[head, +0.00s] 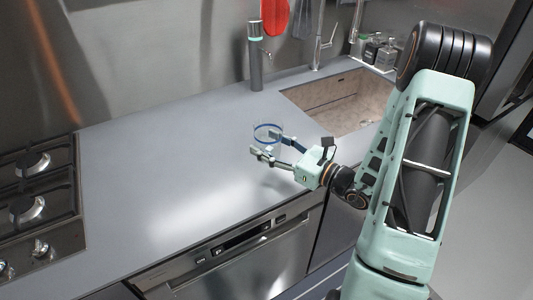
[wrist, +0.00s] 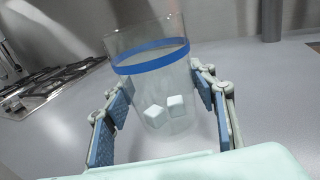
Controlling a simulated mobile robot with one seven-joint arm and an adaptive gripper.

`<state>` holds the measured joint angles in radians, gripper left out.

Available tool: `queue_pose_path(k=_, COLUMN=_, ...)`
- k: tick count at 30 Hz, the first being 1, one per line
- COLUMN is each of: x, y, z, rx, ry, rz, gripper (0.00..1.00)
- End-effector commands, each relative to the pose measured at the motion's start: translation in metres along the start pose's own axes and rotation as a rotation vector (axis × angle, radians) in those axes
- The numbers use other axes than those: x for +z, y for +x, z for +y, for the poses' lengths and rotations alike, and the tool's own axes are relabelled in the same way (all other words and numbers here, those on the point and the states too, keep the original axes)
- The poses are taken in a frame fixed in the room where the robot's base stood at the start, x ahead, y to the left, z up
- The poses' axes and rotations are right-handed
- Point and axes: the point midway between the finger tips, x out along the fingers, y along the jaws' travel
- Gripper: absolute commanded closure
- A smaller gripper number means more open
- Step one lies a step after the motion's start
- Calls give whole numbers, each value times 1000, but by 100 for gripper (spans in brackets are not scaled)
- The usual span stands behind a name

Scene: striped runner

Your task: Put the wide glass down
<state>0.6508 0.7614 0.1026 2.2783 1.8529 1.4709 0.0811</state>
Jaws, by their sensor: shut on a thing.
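The wide glass (head: 267,128) is clear with a blue band near its rim. In the wrist view, the glass (wrist: 150,58) stands between the two finger pads, tilted in the picture, with two pale cubes (wrist: 165,107) inside near its bottom. My gripper (head: 271,146) is shut on the glass, one finger on each side; it also shows in the wrist view (wrist: 163,84). The glass is over the grey counter (head: 150,190), left of the sink. I cannot tell whether its base touches the counter.
The sink (head: 335,100) lies behind and right of the glass. A dark bottle (head: 255,60) stands at the back, near the tap (head: 320,45). A gas hob (head: 35,190) is at the far left. The counter between hob and glass is clear.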

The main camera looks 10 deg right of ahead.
Motion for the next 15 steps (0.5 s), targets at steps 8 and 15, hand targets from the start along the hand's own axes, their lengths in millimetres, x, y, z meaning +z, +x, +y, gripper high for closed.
queue_pose_path(k=8, x=-33, y=5, z=2, rx=1, ry=3, rz=-2, gripper=78)
queue_pose_path(k=15, x=-35, y=5, z=2, rx=1, ry=0, rz=-2, gripper=78)
